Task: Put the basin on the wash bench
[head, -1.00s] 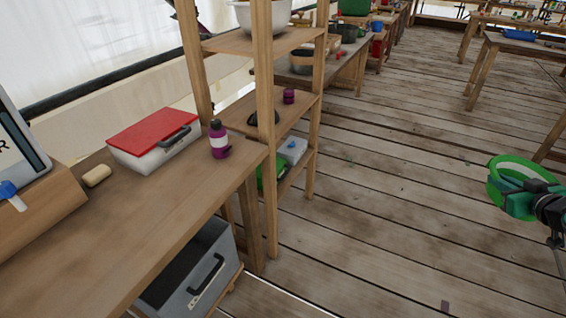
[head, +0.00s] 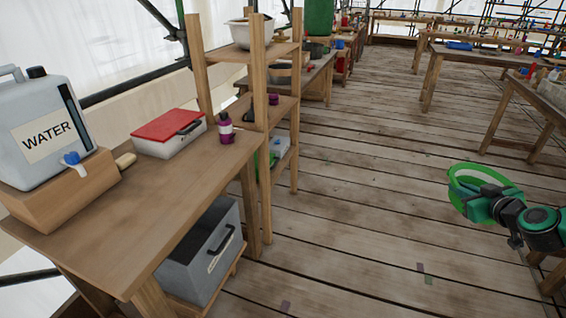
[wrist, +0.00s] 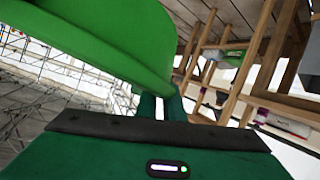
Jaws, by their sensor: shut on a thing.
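The green basin (head: 458,190) is at the right of the head view, seen as a green rounded rim in my gripper (head: 487,207). In the wrist view the basin (wrist: 110,40) is a broad green curved surface across the top left. My gripper is shut on its edge and holds it above the floor, apart from any bench. The fingertips are partly hidden. The wash bench (head: 175,205) is a wooden bench at the left of the head view. A water container (head: 45,125), a soap bar (head: 125,160), a red-lidded box (head: 170,133) and a purple bottle (head: 226,128) stand on it.
A wooden shelf rack (head: 257,90) adjoins the bench's far end, with a white bowl (head: 252,32) on top. A grey crate (head: 200,255) sits under the bench. The front middle of the benchtop is bare. Open plank floor (head: 350,220) lies between bench and gripper.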

